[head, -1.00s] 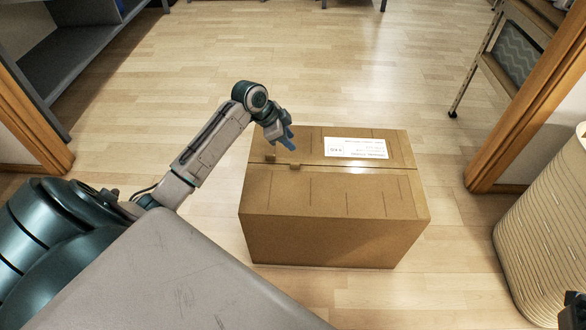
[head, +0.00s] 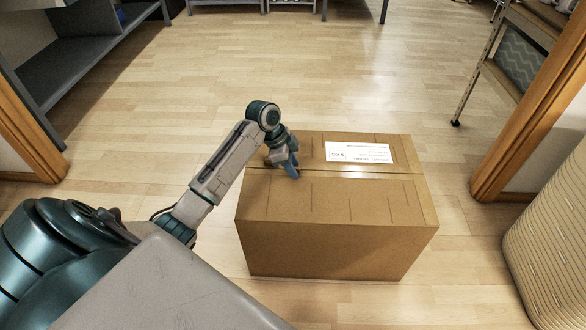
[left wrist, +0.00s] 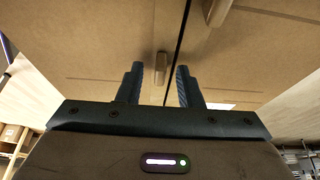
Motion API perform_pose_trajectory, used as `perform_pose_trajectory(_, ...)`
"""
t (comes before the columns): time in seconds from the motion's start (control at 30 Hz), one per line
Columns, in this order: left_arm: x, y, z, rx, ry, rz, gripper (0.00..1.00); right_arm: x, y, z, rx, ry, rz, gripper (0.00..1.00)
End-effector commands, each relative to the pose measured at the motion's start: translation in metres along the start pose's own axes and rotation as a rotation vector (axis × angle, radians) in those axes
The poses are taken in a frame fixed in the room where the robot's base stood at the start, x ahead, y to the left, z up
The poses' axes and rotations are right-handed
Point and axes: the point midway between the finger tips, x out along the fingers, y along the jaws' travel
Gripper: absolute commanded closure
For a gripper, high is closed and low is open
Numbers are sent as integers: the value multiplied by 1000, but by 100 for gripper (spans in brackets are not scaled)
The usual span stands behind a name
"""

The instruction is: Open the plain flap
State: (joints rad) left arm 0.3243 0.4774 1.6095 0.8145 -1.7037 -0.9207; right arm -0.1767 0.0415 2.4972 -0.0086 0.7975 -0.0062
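A closed cardboard box (head: 322,248) stands on the floor. Its near top flap, the plain flap (head: 350,203), has no label; the far flap (head: 310,145) carries a white label (head: 360,152). My left gripper (head: 293,171) points down at the left part of the seam between the flaps. In the left wrist view my left gripper (left wrist: 160,66) is open, one finger on each side of a small tab (left wrist: 161,67) on the plain flap (left wrist: 90,50), beside the dark seam. I cannot tell whether the fingers touch the tab. My right gripper is out of view.
A second tab (left wrist: 218,12) is on the labelled flap, across the seam. A ribbed beige container (head: 552,240) stands at the right. Wooden door posts (head: 535,110) and a grey shelf (head: 80,60) flank clear floor beyond the box.

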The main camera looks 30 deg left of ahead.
Motion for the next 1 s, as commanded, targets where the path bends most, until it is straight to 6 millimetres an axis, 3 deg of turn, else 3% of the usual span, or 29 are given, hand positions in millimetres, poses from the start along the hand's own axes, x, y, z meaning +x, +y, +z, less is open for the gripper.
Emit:
perform_pose_trajectory(0.33, 3, 0, 0, 0, 0, -1, 69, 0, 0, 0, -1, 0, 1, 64)
perform_pose_trajectory(0.5, 3, 0, 0, 0, 0, 0, 100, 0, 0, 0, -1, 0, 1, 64)
perform_pose_trajectory(0.77, 3, 0, -1, 1, 0, -3, 100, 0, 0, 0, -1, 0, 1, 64)
perform_pose_trajectory(1.0, -8, -2, -9, 23, 1, -54, 100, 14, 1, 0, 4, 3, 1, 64)
